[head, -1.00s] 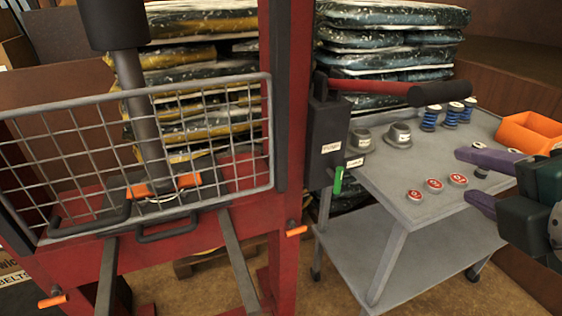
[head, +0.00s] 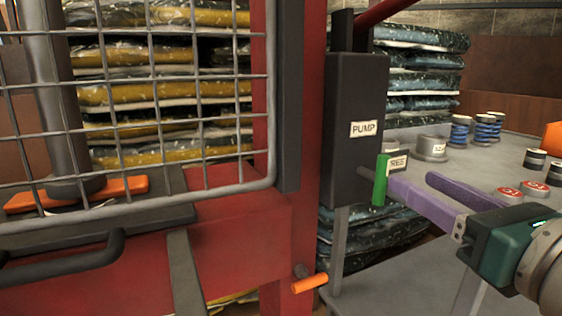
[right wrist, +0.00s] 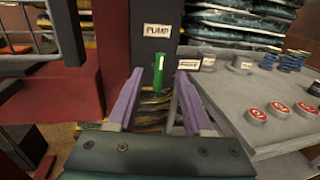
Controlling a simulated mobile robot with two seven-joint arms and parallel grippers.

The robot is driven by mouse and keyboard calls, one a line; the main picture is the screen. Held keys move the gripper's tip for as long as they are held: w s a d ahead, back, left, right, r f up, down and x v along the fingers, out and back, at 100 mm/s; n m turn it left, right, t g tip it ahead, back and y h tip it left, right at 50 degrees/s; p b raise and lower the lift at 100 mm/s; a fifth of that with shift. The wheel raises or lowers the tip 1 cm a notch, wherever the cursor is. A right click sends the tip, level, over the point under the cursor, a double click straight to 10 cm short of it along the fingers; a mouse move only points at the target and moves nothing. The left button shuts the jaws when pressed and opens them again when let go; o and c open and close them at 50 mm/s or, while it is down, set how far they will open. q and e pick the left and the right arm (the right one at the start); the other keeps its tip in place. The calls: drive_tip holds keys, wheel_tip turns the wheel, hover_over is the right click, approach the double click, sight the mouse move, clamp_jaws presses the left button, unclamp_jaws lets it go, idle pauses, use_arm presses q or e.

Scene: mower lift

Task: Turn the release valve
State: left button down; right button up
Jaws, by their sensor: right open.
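The release valve is a small green upright handle (head: 380,180) at the lower right edge of the dark pump box (head: 357,125). In the right wrist view the green handle (right wrist: 158,72) appears between the fingertips, beyond them or level with them; the depth is hard to tell. My right gripper (head: 412,180) is open, its two purple fingers pointing left at the handle from the right. In the head view the nearer fingertip is right beside the handle; contact cannot be told. A white label (head: 398,163), partly hidden, sits by the handle. My left gripper is not in view.
A red press frame (head: 300,200) with a wire guard (head: 273,110) stands left of the pump box. A grey cart (head: 500,165) with springs (head: 483,130), metal cups and red-topped discs (head: 508,195) stands right. An orange peg (head: 309,284) sticks out low on the frame.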

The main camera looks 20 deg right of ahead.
sight(387, 165)
drive_tip(key=w, duration=0.6)
drive_tip(key=w+d, duration=0.1)
drive_tip(key=w, duration=0.1)
drive_tip(key=shift+w, duration=0.4)
drive_tip(key=shift+c, duration=0.3)
clamp_jaws()
